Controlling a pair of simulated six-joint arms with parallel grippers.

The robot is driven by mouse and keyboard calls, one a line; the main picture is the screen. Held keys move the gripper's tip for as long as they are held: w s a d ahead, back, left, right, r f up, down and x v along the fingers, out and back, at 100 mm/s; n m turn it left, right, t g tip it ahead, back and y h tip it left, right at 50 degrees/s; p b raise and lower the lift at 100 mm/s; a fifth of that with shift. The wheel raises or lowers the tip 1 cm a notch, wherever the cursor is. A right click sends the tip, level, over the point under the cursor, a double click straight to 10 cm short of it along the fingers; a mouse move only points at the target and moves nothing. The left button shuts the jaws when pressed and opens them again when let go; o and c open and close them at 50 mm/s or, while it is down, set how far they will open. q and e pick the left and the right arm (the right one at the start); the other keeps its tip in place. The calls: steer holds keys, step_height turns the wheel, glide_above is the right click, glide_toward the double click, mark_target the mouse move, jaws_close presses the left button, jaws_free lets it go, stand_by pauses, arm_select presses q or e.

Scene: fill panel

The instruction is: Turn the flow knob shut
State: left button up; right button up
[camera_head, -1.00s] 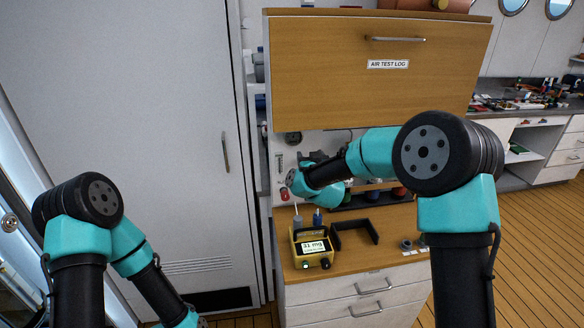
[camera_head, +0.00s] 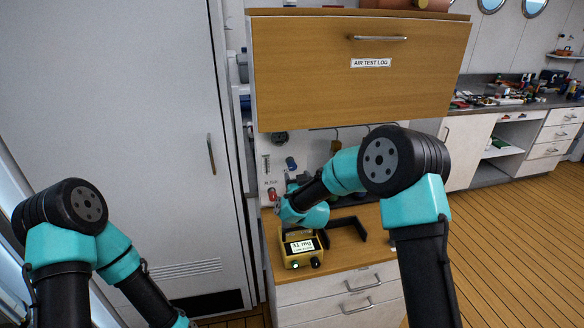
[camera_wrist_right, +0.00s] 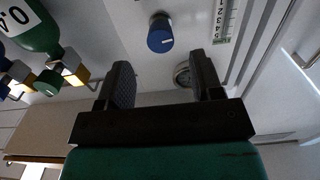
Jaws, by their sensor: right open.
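The blue knob (camera_wrist_right: 160,36) with a white mark sits on the pale wall panel at the top of the right wrist view. It also shows in the head view (camera_head: 291,163), just above my right wrist. My right gripper (camera_wrist_right: 160,68) is open and empty. Its two dark fingers point toward the panel, and the knob lies beyond the fingertips, apart from them. In the head view the right gripper is small and partly hidden by its own wrist. My left arm hangs at the lower left, with its gripper out of the picture.
A scale tube (camera_wrist_right: 226,20) stands beside the knob, and a round gauge (camera_wrist_right: 183,76) is near the right finger. A green bottle (camera_wrist_right: 32,28) is at the left. A yellow meter (camera_head: 300,247) and a black bracket (camera_head: 347,224) rest on the wooden counter below a cabinet (camera_head: 360,95).

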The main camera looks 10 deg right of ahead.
mark_target(293, 168)
steer(key=w, duration=0.7)
steer(key=shift+w+a+r, duration=0.1)
steer(key=shift+w+a, duration=0.15)
steer(key=shift+a, duration=0.15)
steer(key=c, duration=0.9)
